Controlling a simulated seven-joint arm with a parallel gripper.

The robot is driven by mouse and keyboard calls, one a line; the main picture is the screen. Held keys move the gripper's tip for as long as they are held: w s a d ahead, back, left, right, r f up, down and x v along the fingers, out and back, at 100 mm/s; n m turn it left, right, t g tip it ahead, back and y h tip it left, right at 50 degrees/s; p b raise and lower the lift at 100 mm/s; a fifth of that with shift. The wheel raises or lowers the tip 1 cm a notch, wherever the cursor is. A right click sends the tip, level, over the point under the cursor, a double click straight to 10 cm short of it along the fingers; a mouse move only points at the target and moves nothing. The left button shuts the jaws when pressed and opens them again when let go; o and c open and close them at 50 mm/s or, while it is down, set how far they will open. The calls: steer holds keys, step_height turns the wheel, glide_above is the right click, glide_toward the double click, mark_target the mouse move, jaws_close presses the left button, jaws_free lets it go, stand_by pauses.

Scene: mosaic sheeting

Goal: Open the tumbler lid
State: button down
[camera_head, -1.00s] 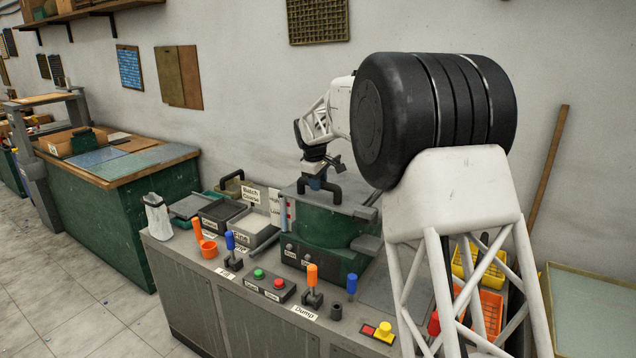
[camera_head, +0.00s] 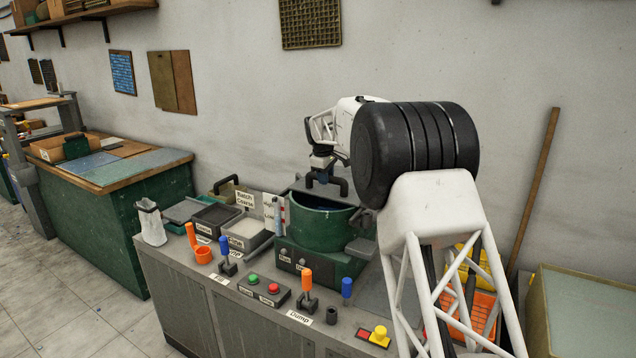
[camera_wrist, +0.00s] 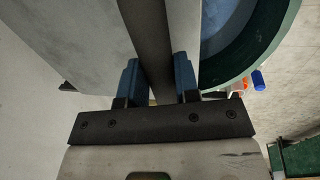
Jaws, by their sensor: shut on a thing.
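The green tumbler (camera_head: 318,230) stands on the grey bench, its round mouth uncovered and its dark inside showing. My gripper (camera_head: 321,174) is above the drum's back rim, shut on the black lid handle (camera_head: 343,187). In the wrist view, the blue fingers of my gripper (camera_wrist: 159,82) stand on both sides of the dark handle bar (camera_wrist: 150,35). The grey lid (camera_wrist: 75,40) fills the left of that view, tilted up away from the rim. The open drum (camera_wrist: 262,55) shows at the right.
In front of the drum are a button box (camera_head: 263,290), an orange-topped lever (camera_head: 307,285) and a blue-topped lever (camera_head: 346,290). Bins (camera_head: 246,232) and label cards (camera_head: 250,200) stand close to the drum's left.

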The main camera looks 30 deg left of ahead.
steer(key=w, duration=0.8)
steer(key=c, duration=0.8)
jaws_free()
steer(key=shift+c, duration=0.2)
step_height(320, 180, up, 8)
steer(key=s, duration=0.1)
steer(key=shift+s+f, duration=0.15)
steer(key=shift+s, duration=0.1)
